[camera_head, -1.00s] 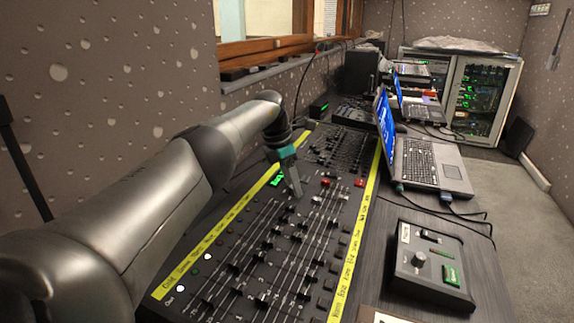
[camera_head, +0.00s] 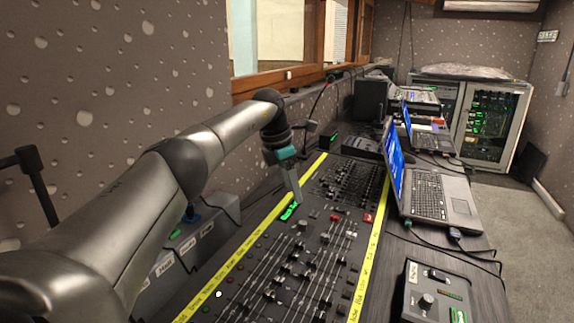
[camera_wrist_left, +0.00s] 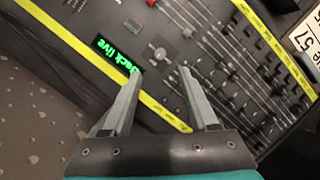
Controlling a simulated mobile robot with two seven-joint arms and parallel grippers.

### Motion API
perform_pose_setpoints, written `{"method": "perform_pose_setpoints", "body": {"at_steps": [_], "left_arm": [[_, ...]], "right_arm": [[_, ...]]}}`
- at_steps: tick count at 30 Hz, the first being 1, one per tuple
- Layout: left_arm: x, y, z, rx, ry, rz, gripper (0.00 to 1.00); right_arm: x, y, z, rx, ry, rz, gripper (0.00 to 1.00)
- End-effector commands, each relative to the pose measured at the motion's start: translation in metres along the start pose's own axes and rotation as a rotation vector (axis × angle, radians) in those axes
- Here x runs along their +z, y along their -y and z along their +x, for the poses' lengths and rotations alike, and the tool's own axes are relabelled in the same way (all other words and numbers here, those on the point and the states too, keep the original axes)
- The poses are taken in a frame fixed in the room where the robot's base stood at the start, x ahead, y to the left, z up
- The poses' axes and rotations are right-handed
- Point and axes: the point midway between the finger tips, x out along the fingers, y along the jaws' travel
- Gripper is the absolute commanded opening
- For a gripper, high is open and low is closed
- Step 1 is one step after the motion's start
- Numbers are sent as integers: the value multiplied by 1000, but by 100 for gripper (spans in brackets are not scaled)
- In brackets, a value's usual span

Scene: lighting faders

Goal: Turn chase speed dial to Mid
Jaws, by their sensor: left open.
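My left gripper (camera_head: 297,196) is open and empty above the upper left part of the black mixing console (camera_head: 235,287). In the left wrist view, its two spread fingers (camera_wrist_left: 160,80) point at the console beside a green-lit display (camera_wrist_left: 117,54); a small grey knob (camera_wrist_left: 158,53) lies beyond the fingertips. The display also shows in the head view (camera_head: 289,211). A grey control box (camera_head: 198,247) with white labels stands left of the console, partly hidden by my left arm. Another box (camera_head: 412,307) at lower right has a round knob (camera_head: 427,300). I cannot tell which knob is the chase speed dial.
Open laptops (camera_head: 438,192) stand along the right side of the desk, with cables around them. The pitted wall (camera_head: 95,90) and the window ledge bound the left side. Open floor (camera_head: 535,225) lies to the right.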

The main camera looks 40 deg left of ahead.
Motion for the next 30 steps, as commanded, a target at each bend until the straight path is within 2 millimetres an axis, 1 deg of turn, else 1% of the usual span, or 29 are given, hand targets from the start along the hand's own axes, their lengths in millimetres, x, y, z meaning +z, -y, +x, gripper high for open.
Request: {"method": "perform_pose_setpoints", "body": {"at_steps": [1,3,9,12,18,30], "left_arm": [[1,0,-10,2,3,0,60],[1,0,-19,1,2,1,60],[1,0,-40,0,2,0,60],[1,0,-46,0,2,0,60],[0,0,-50,0,1,0,60],[0,0,-50,0,1,0,60]], "right_arm": [[5,-3,-1,3,4,-1,50],[12,-5,0,6,5,-2,50],[26,-12,2,13,6,-3,50],[31,-14,2,16,7,-3,50],[34,-15,2,18,5,-4,50],[34,-15,2,17,5,-4,50]]}}
